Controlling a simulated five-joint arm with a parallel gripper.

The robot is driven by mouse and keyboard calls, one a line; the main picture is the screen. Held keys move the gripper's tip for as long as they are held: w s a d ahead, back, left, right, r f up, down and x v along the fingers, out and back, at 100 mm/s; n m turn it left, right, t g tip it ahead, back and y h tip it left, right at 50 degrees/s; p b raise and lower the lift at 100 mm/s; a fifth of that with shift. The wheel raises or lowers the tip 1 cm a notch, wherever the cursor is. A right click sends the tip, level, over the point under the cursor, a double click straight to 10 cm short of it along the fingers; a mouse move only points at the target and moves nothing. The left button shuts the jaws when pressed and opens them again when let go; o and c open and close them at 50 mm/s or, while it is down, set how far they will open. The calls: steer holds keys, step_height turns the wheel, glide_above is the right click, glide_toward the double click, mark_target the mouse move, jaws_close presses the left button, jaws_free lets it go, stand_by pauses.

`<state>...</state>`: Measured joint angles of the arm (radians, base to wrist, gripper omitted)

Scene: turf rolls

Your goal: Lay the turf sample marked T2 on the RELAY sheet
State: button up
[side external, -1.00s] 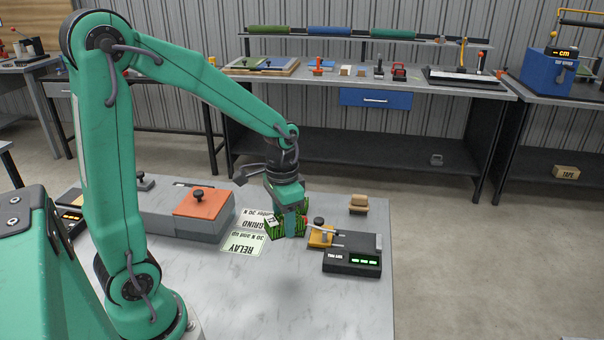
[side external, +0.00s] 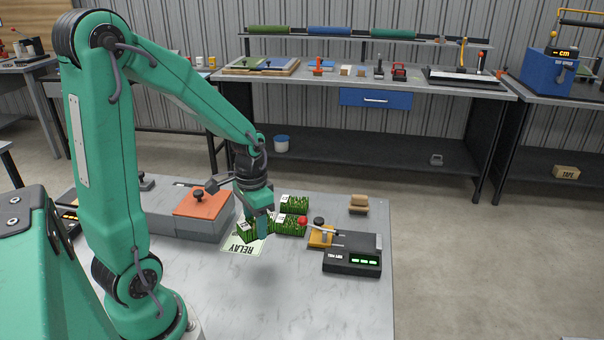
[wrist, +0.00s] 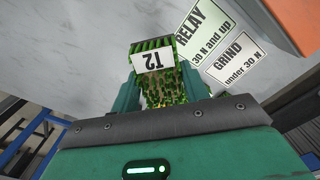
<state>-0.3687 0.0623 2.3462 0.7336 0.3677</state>
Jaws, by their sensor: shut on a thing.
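The turf sample marked T2 (wrist: 152,58) is a green block of grass with a white label. My gripper (wrist: 160,84) is shut on it, with a finger on each side. In the side view my gripper (side external: 257,225) holds the sample (side external: 248,236) over the upper part of the RELAY sheet (side external: 241,248), seen from that angle. In the wrist view the RELAY sheet (wrist: 203,38) lies to the right of the sample. The sample appears raised above the bench; the exact gap is unclear.
Two other turf samples (side external: 294,205) (side external: 291,225) stand right of my gripper. A tester with a green display (side external: 352,262) is farther right. An orange-topped grey block (side external: 203,205) stands left.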

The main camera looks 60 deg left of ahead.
mark_target(242, 220)
steer(key=a+f, duration=0.1)
steer(key=a, duration=0.1)
steer(key=a+f, duration=0.2)
steer(key=a, duration=0.1)
steer(key=a+f, duration=0.1)
steer(key=a, duration=0.1)
steer(key=shift+s+a+f, duration=0.15)
steer(key=shift+a+f, duration=0.1)
steer(key=shift+a, duration=0.05)
steer(key=shift+f, duration=2.05)
steer(key=shift+f, duration=0.15)
steer(key=o, duration=1)
steer(key=shift+o, duration=0.2)
steer(key=shift+r, duration=0.2)
step_height(242, 220, up, 12)
steer(key=shift+d+r, duration=0.1)
